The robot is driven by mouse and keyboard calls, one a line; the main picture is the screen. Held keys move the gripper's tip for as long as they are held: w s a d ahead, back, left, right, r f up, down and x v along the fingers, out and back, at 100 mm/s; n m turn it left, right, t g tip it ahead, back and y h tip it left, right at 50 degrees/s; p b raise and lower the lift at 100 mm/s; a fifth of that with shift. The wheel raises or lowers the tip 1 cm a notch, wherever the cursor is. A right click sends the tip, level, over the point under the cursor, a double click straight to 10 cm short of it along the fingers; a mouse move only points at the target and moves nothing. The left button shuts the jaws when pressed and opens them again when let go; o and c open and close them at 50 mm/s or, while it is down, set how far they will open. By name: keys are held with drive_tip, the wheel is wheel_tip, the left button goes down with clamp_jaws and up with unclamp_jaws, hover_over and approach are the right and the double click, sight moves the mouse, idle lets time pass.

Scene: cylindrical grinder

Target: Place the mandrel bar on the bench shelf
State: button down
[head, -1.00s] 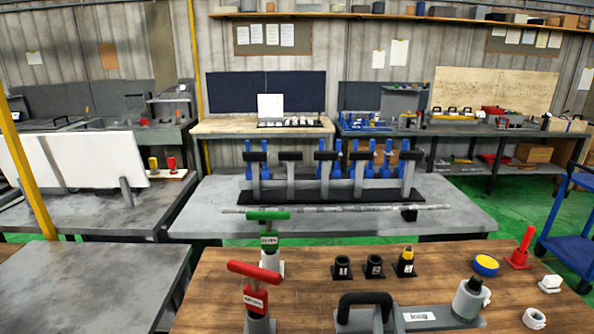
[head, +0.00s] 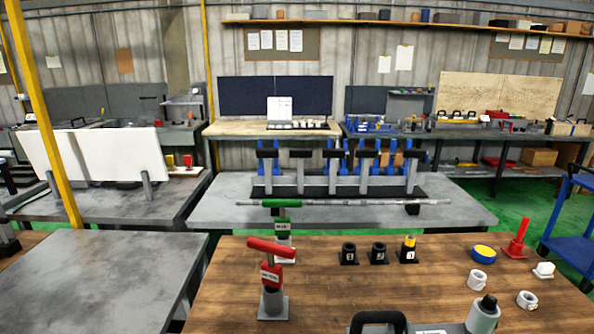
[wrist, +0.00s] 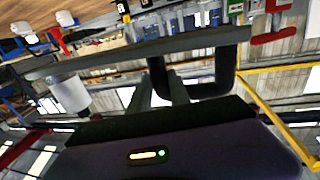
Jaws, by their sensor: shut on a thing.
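The thing I take as the mandrel bar is a grey bar with a white label (head: 430,332), a black U handle (head: 380,318) and a grey cylinder with a dark knob (head: 483,315). It is at the bottom of the head view, partly cut off. In the wrist view the grey bar (wrist: 120,56) runs across, with the handle (wrist: 212,90) and cylinder (wrist: 70,93). My gripper (wrist: 166,82) is shut at the handle; the exact contact is hard to see. The back-right bench has a lower shelf (head: 510,161); I cannot tell whether this is the bench shelf.
The wooden table (head: 330,290) holds red (head: 271,270) and green (head: 283,220) handled tools, numbered black sockets (head: 378,253) and white rings. The grey bench (head: 460,207) behind holds a post rack and a long rod (head: 345,202). The left grey table (head: 100,275) is bare.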

drive_tip(key=s+f+y+b, duration=0.1)
drive_tip(key=s+f, duration=0.3)
drive_tip(key=f, duration=0.4)
drive_tip(key=s+f+n+y+b, duration=0.1)
drive_tip(key=s+f+b, duration=0.2)
drive_tip(key=s+f, duration=0.2)
drive_tip(key=s+f+n+y+b, duration=0.1)
drive_tip(key=s+f, duration=0.4)
drive_tip(key=f, duration=0.6)
drive_tip(key=shift+s+a+b, duration=0.25)
drive_tip(key=shift+a+b, duration=0.2)
drive_tip(key=shift+b, duration=0.1)
